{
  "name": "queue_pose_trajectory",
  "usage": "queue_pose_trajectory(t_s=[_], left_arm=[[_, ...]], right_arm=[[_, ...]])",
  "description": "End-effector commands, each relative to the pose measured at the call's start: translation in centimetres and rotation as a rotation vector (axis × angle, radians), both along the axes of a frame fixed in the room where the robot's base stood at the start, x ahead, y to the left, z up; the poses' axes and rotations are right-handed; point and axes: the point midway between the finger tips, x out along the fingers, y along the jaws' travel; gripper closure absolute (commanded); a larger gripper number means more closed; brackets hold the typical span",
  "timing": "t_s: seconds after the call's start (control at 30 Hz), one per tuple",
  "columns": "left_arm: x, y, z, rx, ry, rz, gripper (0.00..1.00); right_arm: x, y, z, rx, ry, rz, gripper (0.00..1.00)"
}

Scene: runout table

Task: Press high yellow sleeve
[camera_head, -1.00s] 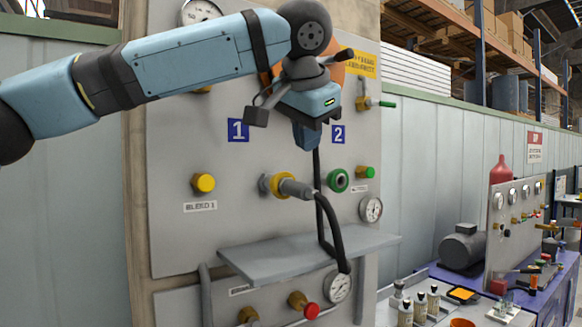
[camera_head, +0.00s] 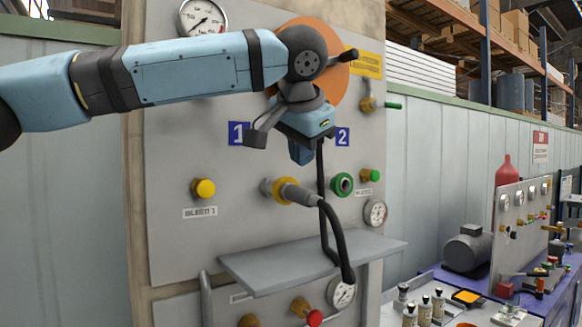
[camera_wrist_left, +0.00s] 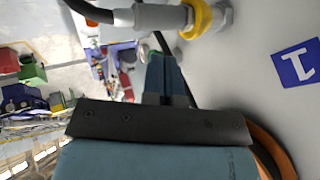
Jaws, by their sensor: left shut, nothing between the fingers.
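The yellow sleeve (camera_head: 268,188) is a ring around a grey coupling on the upright grey panel. A grey hose connector (camera_head: 298,194) sits in it, and a black hose (camera_head: 333,240) hangs from that connector. My left gripper (camera_head: 301,158) is shut and empty, pointing down just above the coupling, apart from it in the picture. In the left wrist view, the yellow sleeve (camera_wrist_left: 203,15) and connector (camera_wrist_left: 160,17) lie beyond the tips of my left gripper (camera_wrist_left: 163,68). My right gripper is in neither view.
The panel (camera_head: 210,245) also carries a yellow knob (camera_head: 203,188), a green ring port (camera_head: 342,184), a small green knob (camera_head: 370,176) and gauges. A grey shelf (camera_head: 270,265) juts out below the coupling. An orange disc (camera_head: 335,85) is behind my left wrist.

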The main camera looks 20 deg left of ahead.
Motion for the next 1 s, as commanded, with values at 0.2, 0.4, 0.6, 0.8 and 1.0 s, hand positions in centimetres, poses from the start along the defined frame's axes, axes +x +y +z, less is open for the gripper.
queue_pose_trajectory(t_s=[0.2,0.4,0.6,0.8,1.0], left_arm=[[2.7,0.7,-3.5,0.002,0.001,0.002,1.00],[4.5,2.9,-3.5,0.001,-0.001,0.002,1.00],[5.2,3.8,-3.7,0.000,-0.002,0.001,1.00],[5.2,3.8,-3.7,0.000,-0.001,0.000,1.00],[5.0,3.8,-3.9,0.000,0.004,-0.003,1.00]], right_arm=[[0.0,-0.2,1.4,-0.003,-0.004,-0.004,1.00],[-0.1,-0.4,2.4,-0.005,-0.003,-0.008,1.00],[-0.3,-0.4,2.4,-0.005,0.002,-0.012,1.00],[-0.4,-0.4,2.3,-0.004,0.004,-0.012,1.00],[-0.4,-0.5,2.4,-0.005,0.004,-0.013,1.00]])
